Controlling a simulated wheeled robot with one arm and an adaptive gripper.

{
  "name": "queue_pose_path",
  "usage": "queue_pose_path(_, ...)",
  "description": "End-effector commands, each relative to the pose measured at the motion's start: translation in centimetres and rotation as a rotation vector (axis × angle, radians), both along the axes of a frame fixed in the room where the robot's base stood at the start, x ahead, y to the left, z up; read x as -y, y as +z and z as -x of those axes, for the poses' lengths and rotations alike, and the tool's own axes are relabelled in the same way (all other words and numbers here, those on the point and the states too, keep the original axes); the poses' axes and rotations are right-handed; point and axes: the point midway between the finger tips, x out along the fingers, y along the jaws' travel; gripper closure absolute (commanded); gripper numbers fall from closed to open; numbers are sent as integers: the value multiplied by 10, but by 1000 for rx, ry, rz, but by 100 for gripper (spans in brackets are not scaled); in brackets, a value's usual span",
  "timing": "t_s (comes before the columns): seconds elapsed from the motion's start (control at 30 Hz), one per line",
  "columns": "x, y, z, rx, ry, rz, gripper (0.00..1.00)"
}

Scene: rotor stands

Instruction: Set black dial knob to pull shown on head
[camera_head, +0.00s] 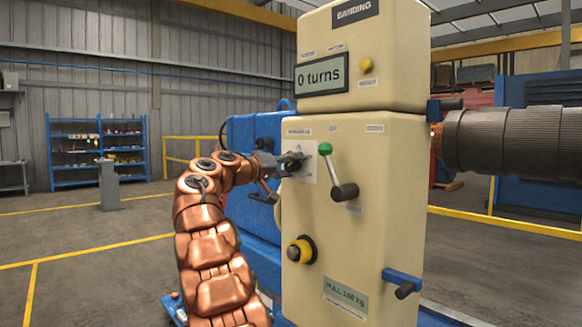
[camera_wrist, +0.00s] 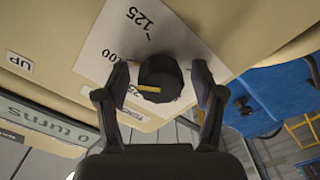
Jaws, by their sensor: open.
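The black dial knob (camera_wrist: 162,72) shows in the wrist view on a white scale plate (camera_wrist: 98,50). Its yellow pointer line points left in that view, near a partly hidden number. The marks 100 and 125 are readable farther round. My gripper (camera_wrist: 160,84) is open, one finger on each side of the knob; contact is unclear. In the head view my gripper (camera_head: 282,172) is at the white plate (camera_head: 308,166) on the cream head (camera_head: 350,225), largely hiding the knob. A label (camera_head: 346,297) low on the head seems to read PULL 100 kg; its middle digit is unclear.
The display (camera_head: 320,74) reads 0 turns. A blue handle (camera_head: 403,277) juts out at lower right.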

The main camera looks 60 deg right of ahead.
Motion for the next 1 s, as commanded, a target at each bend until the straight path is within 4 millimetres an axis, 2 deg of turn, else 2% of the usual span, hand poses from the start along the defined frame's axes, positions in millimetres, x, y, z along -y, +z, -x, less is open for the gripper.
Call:
queue_pose_path(0.23, -1, 0, -1, 0, 0, 0, 32)
queue_pose_path(0.37, -10, 1, -4, 0, 3, 1, 32)
queue_pose_path(0.8, -85, 1, -24, 1, 3, 3, 32)
queue_pose_path(1.0, -108, 1, -29, 2, 0, 1, 32)
